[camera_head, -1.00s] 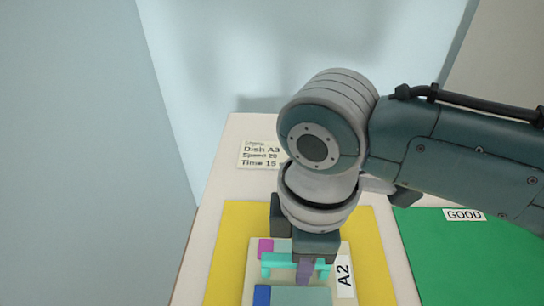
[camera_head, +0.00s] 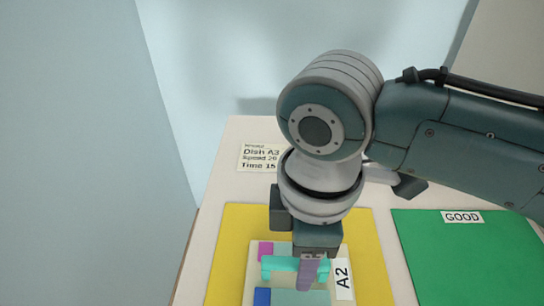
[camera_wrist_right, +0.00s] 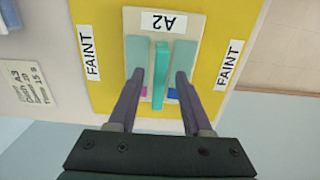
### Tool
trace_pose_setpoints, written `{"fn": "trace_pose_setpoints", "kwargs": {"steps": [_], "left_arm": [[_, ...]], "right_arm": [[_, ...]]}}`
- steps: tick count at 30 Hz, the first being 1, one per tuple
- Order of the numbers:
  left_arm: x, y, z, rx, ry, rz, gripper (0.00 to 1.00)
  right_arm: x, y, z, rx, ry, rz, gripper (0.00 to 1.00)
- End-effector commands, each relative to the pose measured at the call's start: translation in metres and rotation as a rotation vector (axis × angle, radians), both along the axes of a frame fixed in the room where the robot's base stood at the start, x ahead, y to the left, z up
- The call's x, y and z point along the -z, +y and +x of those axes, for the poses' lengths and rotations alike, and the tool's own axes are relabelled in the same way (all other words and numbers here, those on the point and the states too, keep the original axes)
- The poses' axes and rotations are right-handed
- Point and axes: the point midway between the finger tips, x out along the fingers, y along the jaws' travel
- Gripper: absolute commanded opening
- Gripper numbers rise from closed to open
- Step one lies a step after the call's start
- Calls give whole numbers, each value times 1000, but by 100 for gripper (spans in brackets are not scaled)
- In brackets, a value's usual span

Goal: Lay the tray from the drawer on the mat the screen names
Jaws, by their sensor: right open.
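A cream tray (camera_head: 250,283) labelled A2 lies on the yellow mat (camera_head: 228,240), which carries FAINT labels in the right wrist view (camera_wrist_right: 107,22). The tray has a teal bar handle (camera_head: 280,263), with coloured blocks and pale teal panels beside it. My right gripper (camera_head: 309,273) points down over the tray. In the right wrist view my right gripper (camera_wrist_right: 159,78) is open, with one finger on each side of the handle (camera_wrist_right: 161,75) and visible gaps. My left gripper is not in view. No screen or drawer is in view.
A green mat (camera_head: 470,260) labelled GOOD lies to the right and looks empty where visible. A printed card (camera_head: 259,158) reading Dish A3, Speed 20, Time 15 lies behind the yellow mat. The pale table (camera_head: 235,185) ends at left near a wall.

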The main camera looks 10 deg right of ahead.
Motion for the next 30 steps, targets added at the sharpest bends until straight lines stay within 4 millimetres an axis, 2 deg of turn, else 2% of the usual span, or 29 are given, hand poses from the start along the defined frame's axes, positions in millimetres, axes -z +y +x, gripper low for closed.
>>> {"fn": "trace_pose_setpoints", "kwargs": {"steps": [1, 6, 13, 18, 22, 26, 30], "left_arm": [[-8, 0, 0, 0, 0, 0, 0], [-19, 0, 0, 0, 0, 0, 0], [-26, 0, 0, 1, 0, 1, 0], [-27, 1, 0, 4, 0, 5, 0], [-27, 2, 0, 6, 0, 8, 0], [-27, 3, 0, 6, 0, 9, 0], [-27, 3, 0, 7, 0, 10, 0]], "right_arm": [[-15, 0, 1, -1, -3, 1, 50], [-55, 0, 1, 0, -5, 2, 50], [-93, 0, 0, 1, -1, 2, 50], [-102, 0, 0, 1, 1, 0, 50], [-100, 4, -4, 10, -1, 17, 50], [-92, 20, -22, 88, -13, 111, 50], [-85, 30, -48, 324, -55, 257, 50]]}}
